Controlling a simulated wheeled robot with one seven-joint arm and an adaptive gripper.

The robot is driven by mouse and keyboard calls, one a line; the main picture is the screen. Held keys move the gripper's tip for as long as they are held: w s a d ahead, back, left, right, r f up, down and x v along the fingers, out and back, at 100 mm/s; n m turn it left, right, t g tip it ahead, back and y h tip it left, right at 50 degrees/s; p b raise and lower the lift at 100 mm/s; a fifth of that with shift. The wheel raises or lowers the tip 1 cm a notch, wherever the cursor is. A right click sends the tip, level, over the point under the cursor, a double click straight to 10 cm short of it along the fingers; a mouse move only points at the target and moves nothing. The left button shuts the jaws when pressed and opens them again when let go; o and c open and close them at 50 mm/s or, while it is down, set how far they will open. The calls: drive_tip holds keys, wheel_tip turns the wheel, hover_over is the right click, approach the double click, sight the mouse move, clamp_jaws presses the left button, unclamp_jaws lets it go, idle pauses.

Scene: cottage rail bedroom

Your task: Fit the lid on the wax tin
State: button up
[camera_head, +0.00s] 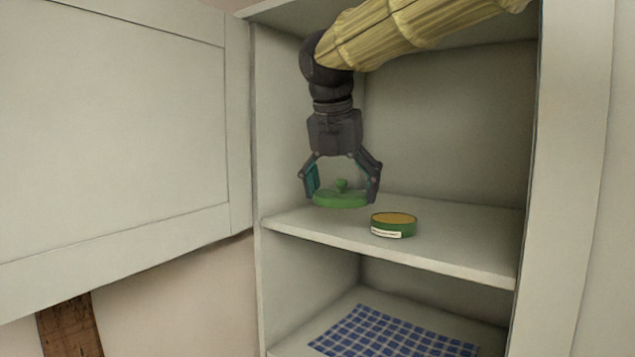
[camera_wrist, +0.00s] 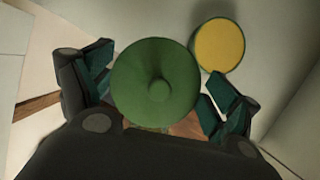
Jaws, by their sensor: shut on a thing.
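The green lid (camera_head: 341,198) with a round knob is between the fingers of my gripper (camera_head: 341,190), which is shut on it by its edges. The lid looks about level, and in the head view it hangs just left of the wax tin. In the wrist view the lid (camera_wrist: 155,85) fills the middle between the fingertips (camera_wrist: 157,92). The open green wax tin (camera_head: 393,225), with yellow wax and a white label, stands upright on the upper shelf. In the wrist view the tin (camera_wrist: 220,45) is up and right of the lid, apart from it.
The shelf (camera_head: 460,245) is bare around the tin. Cabinet walls close it at the left, back and right. An open cabinet door (camera_head: 110,120) stands at the left. A blue checked cloth (camera_head: 390,333) lies on the lower shelf.

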drive_tip(key=r+p, duration=0.2)
drive_tip(key=p, duration=0.2)
hover_over(395, 217)
drive_tip(key=a, duration=0.1)
drive_tip(key=shift+s+a+m, duration=0.1)
drive_tip(key=shift+s+m, duration=0.2)
drive_tip(key=shift+s, duration=0.1)
drive_tip(key=shift+w+d+f+p, duration=0.15)
drive_tip(key=shift+d+p, duration=0.2)
drive_tip(key=shift+d, duration=0.2)
drive_tip(key=shift+f, duration=0.15)
drive_tip(key=shift+w+f+b, duration=0.1)
drive_tip(key=shift+f+b, duration=0.3)
drive_tip(key=shift+f, duration=2.4)
drive_tip(key=shift+f+p, duration=0.35)
drive_tip(key=shift+f, duration=0.15)
